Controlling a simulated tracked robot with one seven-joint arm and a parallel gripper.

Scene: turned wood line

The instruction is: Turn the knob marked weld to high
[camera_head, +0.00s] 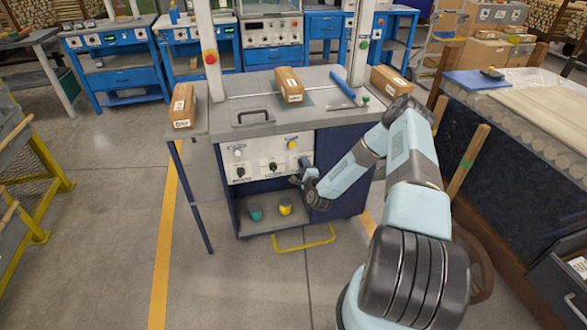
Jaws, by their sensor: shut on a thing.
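The white control panel (256,160) is on the front of the grey-topped cabinet in the middle. A dark knob (240,172) is at its lower left and another dark knob (272,166) is at its middle. The labels are too small to read, so I cannot tell which knob is marked weld. My gripper (299,177) is at the right end of the panel, shut on a knob there. The gripper hides that knob, and its pointer direction cannot be seen.
A white button (239,152) and a yellow button (292,144) sit above the knobs. Cardboard boxes (289,84) and a blue bar (343,86) lie on top. Two cups (285,207) stand on the lower shelf. A yellow rail (304,240) is below.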

